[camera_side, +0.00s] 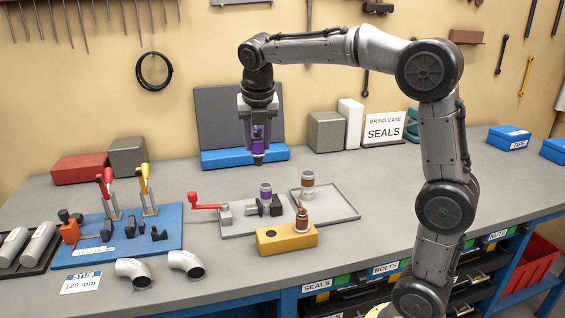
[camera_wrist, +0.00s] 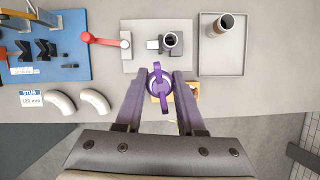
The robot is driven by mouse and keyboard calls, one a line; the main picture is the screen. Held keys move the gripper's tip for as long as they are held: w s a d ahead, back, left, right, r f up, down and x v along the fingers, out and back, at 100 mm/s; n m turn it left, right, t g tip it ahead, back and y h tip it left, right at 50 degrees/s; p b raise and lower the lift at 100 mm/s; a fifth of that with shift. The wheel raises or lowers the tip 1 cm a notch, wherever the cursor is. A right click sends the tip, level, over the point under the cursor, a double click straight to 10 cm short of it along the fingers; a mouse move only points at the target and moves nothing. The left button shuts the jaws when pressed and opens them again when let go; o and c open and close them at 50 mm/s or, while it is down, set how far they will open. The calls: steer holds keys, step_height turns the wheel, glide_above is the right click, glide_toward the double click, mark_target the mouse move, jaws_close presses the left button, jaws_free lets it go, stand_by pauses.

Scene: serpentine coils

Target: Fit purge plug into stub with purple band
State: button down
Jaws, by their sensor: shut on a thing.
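My gripper (camera_side: 258,126) is shut on the purple purge plug (camera_side: 257,146), which hangs upright with its dark end down. In the wrist view the purple plug (camera_wrist: 157,84) shows from above, with its side wings, between the fingertips of my gripper (camera_wrist: 159,78). The stub with the purple band (camera_side: 266,190) stands upright in a dark clamp on a grey plate, below the plug and apart from it. In the wrist view this stub's open mouth (camera_wrist: 171,39) lies beyond the plug, slightly right.
A yellow block (camera_side: 286,241) holds a brown plug (camera_side: 302,220) beside an empty hole. A brown-banded stub (camera_side: 307,184) stands on a grey tray (camera_side: 342,213). A red-handled clamp (camera_side: 207,206) is left of the purple-banded stub. A blue fixture board (camera_side: 160,240) lies farther left.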

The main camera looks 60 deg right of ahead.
steer(key=w+d+f+m, duration=0.1)
steer(key=w+d+f, duration=0.2)
steer(key=d+f, duration=0.5)
steer(key=shift+w+f+m+g, duration=0.2)
steer(key=shift+f+m+g, duration=0.15)
steer(key=shift+f, duration=0.3)
steer(key=shift+d+f, duration=0.1)
steer(key=shift+f, duration=0.15)
stand_by(0.4)
steer(key=shift+f, duration=1.15)
steer(key=shift+f, duration=0.25)
steer(key=shift+f, duration=0.35)
steer(key=shift+f, duration=0.1)
